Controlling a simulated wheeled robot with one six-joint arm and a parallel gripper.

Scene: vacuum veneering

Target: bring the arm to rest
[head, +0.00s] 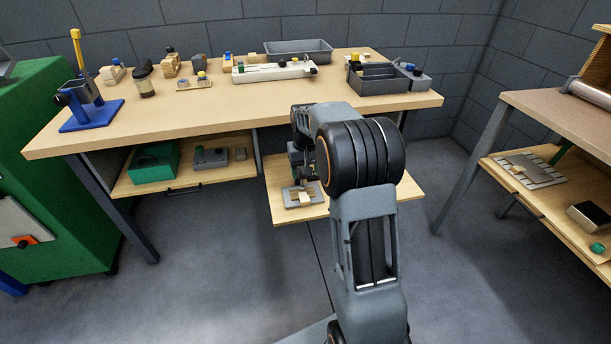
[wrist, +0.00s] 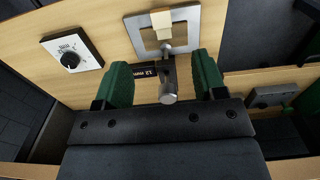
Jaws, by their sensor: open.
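My arm reaches forward and down at the front of the workbench in the head view. My gripper (head: 300,172) is partly hidden by my arm there, above a pulled-out wooden shelf (head: 265,185). In the wrist view my gripper (wrist: 163,75) is open, with its two green pads wide apart. A metal rod with a round end (wrist: 169,88) shows between the pads, and I see no contact with them. Beyond it is a square metal plate (wrist: 135,28) with a pale block (wrist: 161,20) on it. A small dark label lies beside the rod.
The workbench (head: 210,117) carries a blue stand (head: 90,115), a grey tray (head: 298,50), a dark bin (head: 380,80) and several small items. A green box (head: 155,163) sits on a lower shelf. Another bench (head: 560,110) stands at right. Open floor lies between the benches.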

